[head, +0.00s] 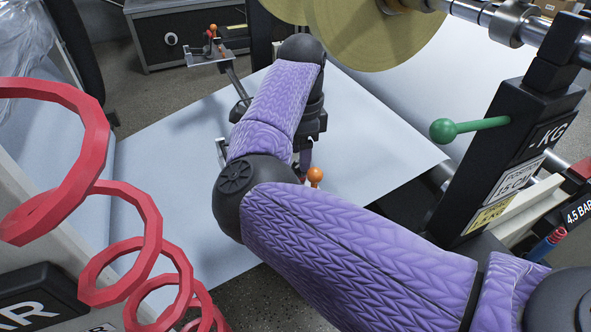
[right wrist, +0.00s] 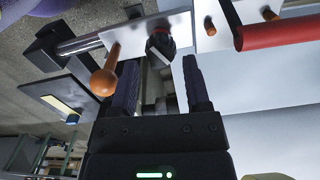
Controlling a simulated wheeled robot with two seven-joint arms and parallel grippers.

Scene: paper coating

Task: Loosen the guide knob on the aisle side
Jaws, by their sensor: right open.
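My right gripper (right wrist: 160,78) is open, its two dark fingers apart, in the right wrist view. A black knob (right wrist: 160,43) on a pale metal guide plate (right wrist: 135,33) shows just beyond and between the fingertips; I cannot tell if they touch it. An orange ball handle (right wrist: 104,82) sticks out beside the left finger. In the head view my purple arm hides most of this guide, but an orange ball (head: 315,176) shows beside the gripper. A second guide plate (head: 208,56) with an orange ball (head: 212,29) stands at the far end. My left gripper is not in view.
A pale paper sheet (head: 180,150) spreads under my arm. Red coiled hose (head: 150,220) hangs at left. A green-ball lever (head: 443,130) sticks out from a black post at right. A large tan roll (head: 375,35) hangs above. A red roller (right wrist: 280,30) lies at the wrist view's upper right.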

